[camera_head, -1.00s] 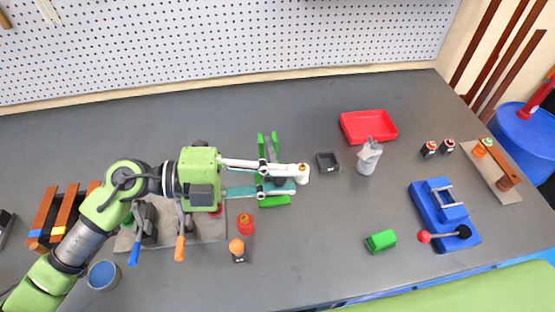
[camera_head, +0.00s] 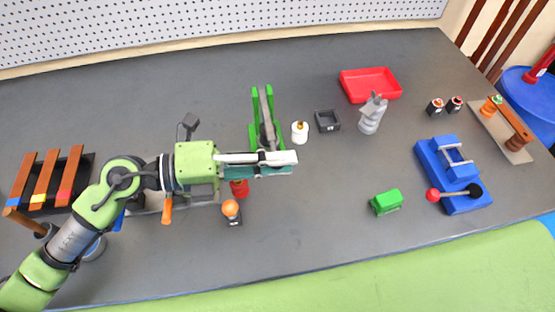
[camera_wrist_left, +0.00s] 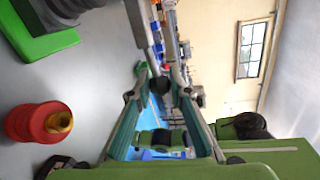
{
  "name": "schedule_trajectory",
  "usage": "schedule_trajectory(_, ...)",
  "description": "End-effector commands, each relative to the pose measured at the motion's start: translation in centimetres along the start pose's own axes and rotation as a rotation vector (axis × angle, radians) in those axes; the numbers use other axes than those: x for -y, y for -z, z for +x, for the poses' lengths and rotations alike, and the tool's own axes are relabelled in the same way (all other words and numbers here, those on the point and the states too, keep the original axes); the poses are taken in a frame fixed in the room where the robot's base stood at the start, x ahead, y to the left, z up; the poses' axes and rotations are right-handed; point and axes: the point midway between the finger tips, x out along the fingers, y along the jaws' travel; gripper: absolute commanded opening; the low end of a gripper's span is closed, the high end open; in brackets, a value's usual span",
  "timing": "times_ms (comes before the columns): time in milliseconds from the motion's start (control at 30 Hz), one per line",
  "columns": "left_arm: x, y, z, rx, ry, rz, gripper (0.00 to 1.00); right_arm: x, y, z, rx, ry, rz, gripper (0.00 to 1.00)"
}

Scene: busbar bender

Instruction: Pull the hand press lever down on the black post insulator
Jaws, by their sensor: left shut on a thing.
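The green hand press (camera_head: 254,108) stands mid-table in the head view, with a grey lever bar (camera_head: 264,103) between its uprights. My left gripper (camera_head: 293,161) is in front of the press and hides its lower part. In the left wrist view its fingers close around a dark round knob (camera_wrist_left: 157,86), apparently the lever's end. A dark part (camera_head: 267,136), perhaps the black post insulator, shows low between the uprights; I cannot tell for sure. The press's green base (camera_wrist_left: 42,45) shows at the wrist view's top left. My right gripper is not in view.
A white insulator (camera_head: 299,133) stands close right of the press. A red insulator (camera_head: 240,188) and an orange-topped black piece (camera_head: 232,214) are near my left arm.

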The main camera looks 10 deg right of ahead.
Motion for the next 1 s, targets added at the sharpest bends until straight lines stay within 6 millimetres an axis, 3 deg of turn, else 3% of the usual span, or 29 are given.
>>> schedule_trajectory(233, -0.6, 0.1, 0.0, -0.003, -0.011, -0.003, 0.0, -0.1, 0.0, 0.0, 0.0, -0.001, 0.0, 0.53)
schedule_trajectory(267, -0.6, 0.1, 0.0, -0.003, -0.012, -0.003, 0.21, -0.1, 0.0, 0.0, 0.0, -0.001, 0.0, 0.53)
schedule_trajectory(333, -0.6, 0.1, 0.0, -0.003, -0.011, -0.003, 0.36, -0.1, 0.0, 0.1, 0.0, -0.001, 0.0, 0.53)
schedule_trajectory(800, -0.3, 0.1, -0.1, -0.001, -0.006, -0.002, 0.36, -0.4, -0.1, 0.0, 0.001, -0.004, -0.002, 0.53)
schedule_trajectory(1000, -0.4, 0.0, -2.2, 0.0, -0.009, -0.004, 0.36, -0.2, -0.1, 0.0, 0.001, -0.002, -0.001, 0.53)
